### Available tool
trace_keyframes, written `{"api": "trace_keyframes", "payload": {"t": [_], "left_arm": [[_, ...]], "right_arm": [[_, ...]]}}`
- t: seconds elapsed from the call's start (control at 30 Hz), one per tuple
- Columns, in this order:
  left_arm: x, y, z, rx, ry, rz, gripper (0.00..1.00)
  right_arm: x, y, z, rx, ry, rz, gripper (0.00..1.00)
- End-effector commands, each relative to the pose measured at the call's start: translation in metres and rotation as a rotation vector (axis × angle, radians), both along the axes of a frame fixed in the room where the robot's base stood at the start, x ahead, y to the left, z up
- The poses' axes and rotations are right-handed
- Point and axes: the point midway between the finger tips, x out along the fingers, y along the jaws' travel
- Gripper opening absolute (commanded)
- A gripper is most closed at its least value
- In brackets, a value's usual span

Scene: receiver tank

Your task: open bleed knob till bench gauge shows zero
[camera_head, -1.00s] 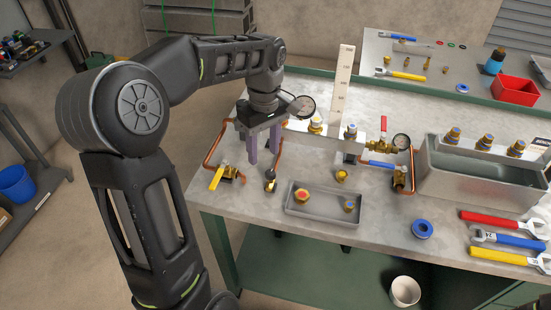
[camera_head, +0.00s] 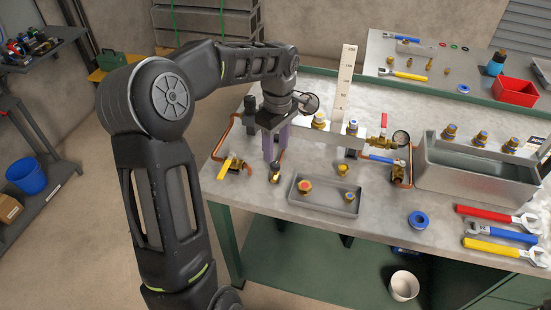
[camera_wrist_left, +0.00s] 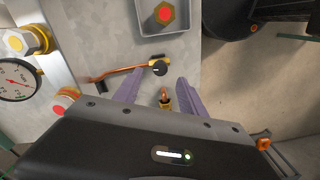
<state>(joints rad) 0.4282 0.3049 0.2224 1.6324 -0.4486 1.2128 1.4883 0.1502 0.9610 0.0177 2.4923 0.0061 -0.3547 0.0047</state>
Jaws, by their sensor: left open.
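The black bleed knob (camera_head: 275,176) stands near the bench's front left, left of the grey tray. In the left wrist view the knob (camera_wrist_left: 159,68) lies ahead, between the lines of the two purple fingers, and no finger visibly touches it. My left gripper (camera_head: 275,147) is open, pointing down just behind and above the knob; it also shows in the left wrist view (camera_wrist_left: 157,88). One round gauge (camera_head: 309,104) is partly covered by my wrist; it shows in the left wrist view (camera_wrist_left: 15,82), too small to read. My right gripper is out of view.
A yellow-handled valve (camera_head: 230,165) and copper pipe (camera_head: 222,137) are left of the knob. The grey tray (camera_head: 325,206) holds brass fittings. Wrenches (camera_head: 500,235), a blue tape roll (camera_head: 417,220) and a large grey tank (camera_head: 475,185) are to the right.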

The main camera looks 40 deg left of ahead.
Motion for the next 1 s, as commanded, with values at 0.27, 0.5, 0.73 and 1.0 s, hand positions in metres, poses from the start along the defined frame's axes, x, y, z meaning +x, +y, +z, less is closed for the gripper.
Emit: {"api": "trace_keyframes", "payload": {"t": [0.27,0.5,0.73,1.0], "left_arm": [[-0.002,0.000,-0.041,-0.001,0.003,0.000,0.48],[-0.002,0.000,-0.051,0.000,0.000,-0.002,0.48],[-0.002,0.000,-0.051,0.000,0.000,-0.002,0.43],[-0.002,0.000,-0.051,0.000,0.000,-0.002,0.20]], "right_arm": [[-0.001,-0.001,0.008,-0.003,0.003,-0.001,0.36],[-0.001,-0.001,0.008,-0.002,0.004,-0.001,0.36],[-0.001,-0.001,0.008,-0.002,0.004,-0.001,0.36],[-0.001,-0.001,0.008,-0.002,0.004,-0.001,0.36]]}}
